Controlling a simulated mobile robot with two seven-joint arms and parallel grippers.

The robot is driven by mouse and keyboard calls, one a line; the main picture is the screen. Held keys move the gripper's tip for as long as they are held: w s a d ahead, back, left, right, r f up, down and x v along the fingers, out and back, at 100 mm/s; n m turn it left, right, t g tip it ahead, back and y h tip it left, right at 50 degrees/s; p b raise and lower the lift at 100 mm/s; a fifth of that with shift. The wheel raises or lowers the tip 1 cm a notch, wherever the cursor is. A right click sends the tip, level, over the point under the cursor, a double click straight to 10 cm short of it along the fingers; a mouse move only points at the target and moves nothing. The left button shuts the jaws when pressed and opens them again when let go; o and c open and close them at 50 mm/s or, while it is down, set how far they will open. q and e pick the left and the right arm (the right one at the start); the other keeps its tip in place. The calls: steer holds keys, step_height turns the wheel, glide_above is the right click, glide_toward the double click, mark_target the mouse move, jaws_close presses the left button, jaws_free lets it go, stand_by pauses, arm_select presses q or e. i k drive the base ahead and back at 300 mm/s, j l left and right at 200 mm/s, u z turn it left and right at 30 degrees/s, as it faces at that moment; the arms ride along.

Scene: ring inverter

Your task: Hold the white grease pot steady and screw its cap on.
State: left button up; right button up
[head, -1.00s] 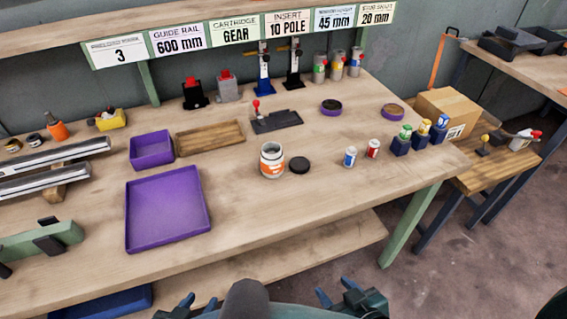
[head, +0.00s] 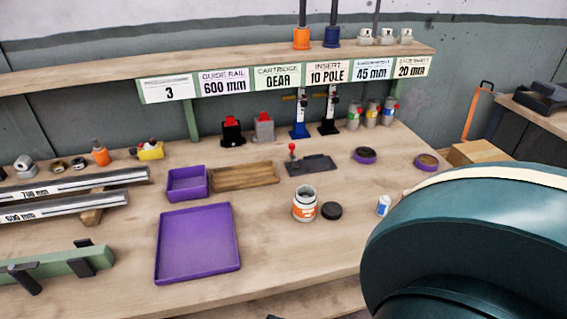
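The white grease pot (head: 305,204) with an orange label stands upright and open on the workbench, right of the large purple tray. Its black cap (head: 331,211) lies flat on the bench just to the right of the pot, apart from it or nearly touching. Neither gripper's fingers show clearly now. A large dark teal part of my own arm fills the lower right and hides that part of the bench.
A large purple tray (head: 198,274), a small purple bin (head: 187,197) and a wooden tray (head: 243,177) lie left of the pot. A dark plate with a red knob (head: 311,164) is behind it. A small white-blue can (head: 383,205) stands to the right.

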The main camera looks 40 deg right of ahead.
mark_target(305, 209)
steer(key=k+l, duration=0.3)
steer(key=l, duration=0.15)
steer(key=k+l, duration=0.3)
steer(key=k+l+u, duration=0.1)
steer(key=k+l, duration=0.2)
steer(key=l, duration=0.25)
